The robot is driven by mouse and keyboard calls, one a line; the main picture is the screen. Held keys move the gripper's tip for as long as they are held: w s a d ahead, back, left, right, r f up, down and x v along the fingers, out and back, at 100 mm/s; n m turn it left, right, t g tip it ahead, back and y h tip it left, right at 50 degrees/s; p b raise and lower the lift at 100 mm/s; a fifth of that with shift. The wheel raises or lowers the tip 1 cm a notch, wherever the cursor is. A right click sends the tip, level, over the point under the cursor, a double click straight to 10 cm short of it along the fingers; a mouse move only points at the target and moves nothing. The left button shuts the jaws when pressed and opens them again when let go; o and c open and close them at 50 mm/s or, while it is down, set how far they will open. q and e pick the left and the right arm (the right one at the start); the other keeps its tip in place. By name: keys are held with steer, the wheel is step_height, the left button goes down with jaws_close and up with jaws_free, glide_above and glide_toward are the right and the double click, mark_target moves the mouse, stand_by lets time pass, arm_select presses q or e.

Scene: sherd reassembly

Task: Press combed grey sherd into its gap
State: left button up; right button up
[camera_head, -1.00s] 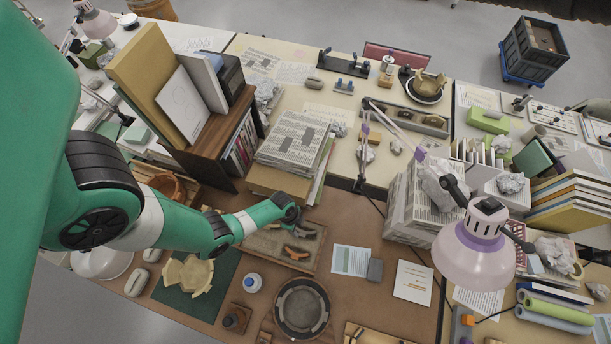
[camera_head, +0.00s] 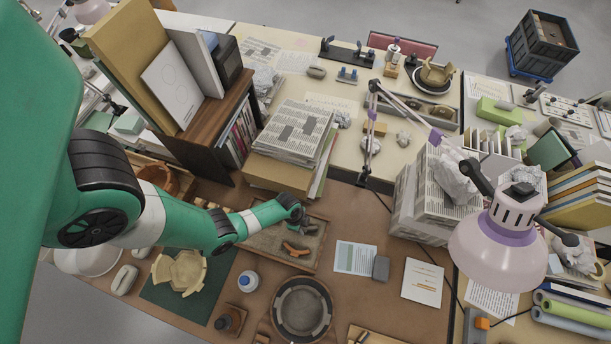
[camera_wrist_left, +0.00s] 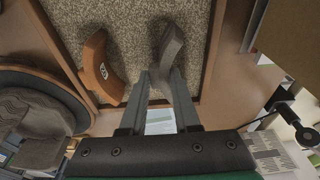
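The combed grey sherd (camera_wrist_left: 172,45) is a dark curved piece on the speckled bed of the shallow tray (camera_wrist_left: 203,84). My left gripper (camera_wrist_left: 161,76) is open, pointing down, its fingertips at the near end of the sherd; I cannot tell whether they touch it. In the head view my left gripper (camera_head: 296,214) is over the tray's far part, partly hiding the sherd. A grey vessel (camera_wrist_left: 34,130) in a dark ring stands left of the tray; in the head view it is the round dark-rimmed vessel (camera_head: 303,310). Its gap cannot be made out clearly. My right gripper is not in view.
An orange curved sherd (camera_wrist_left: 102,68) with a pale label lies beside the grey one. A pale broken bowl (camera_head: 180,272) sits on a green mat (camera_head: 153,290). Stacked newspapers (camera_head: 290,135) stand behind the tray.

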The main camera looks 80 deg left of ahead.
arm_select(q)
jaws_close()
steer(key=shift+r+p, duration=3.45)
steer(key=shift+r, duration=0.05)
